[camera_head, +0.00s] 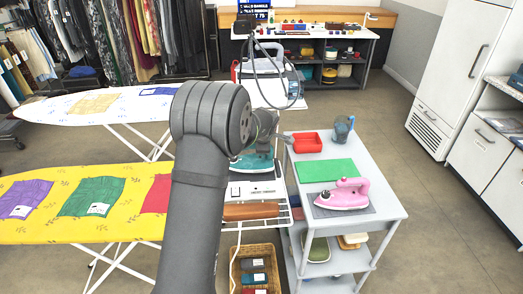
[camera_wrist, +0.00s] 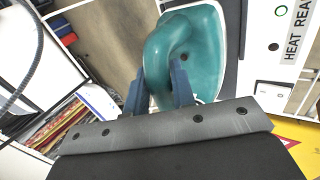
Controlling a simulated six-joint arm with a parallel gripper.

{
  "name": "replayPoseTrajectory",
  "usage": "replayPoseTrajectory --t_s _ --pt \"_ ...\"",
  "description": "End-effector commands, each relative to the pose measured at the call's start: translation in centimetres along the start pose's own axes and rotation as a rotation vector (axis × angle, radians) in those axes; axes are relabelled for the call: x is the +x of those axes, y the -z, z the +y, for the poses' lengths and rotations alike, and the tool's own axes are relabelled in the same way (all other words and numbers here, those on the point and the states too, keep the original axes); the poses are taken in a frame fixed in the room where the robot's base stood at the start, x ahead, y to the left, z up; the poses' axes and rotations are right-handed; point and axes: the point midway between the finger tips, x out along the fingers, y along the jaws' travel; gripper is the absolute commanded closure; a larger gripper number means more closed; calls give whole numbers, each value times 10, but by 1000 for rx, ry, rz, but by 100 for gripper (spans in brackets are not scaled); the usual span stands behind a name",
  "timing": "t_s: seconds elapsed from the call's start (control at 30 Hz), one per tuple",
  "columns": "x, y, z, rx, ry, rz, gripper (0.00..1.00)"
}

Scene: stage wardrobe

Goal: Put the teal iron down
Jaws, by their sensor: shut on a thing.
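The teal iron (camera_head: 252,162) shows in the head view partly behind my arm, over the far end of the white ironing station (camera_head: 255,190). In the wrist view the teal iron (camera_wrist: 205,40) fills the top middle, its handle between the two blue fingers of my gripper (camera_wrist: 160,88). My gripper is shut on that handle. The station's white panel with "HEAT READY" lettering (camera_wrist: 285,50) lies right of the iron there. I cannot tell whether the iron touches a surface beneath it. In the head view my gripper is mostly hidden by my arm.
A grey trolley (camera_head: 385,212) at right holds a pink iron (camera_head: 343,194) on a dark mat, a green mat (camera_head: 326,170), a red tray (camera_head: 307,143) and a blue jug (camera_head: 343,127). A yellow ironing board (camera_head: 30,222) stands left. A wicker basket (camera_head: 272,252) sits below the station.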

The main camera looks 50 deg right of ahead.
Motion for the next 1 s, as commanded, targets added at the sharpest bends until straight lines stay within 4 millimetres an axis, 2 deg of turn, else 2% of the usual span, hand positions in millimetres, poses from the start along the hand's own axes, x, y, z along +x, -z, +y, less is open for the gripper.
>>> replayPoseTrajectory --t_s 0.13,0.5,0.53,0.6,0.63,1.0 --pt "15 -1 -10 0 -1 -1 100" --pt "19 -1 -12 0 -2 -1 100" --pt "19 -1 -12 0 0 0 71" --pt "19 -1 -12 -1 0 0 57" --pt "19 -1 -12 -1 0 0 55" --pt "13 -1 -10 -1 -1 -1 55"
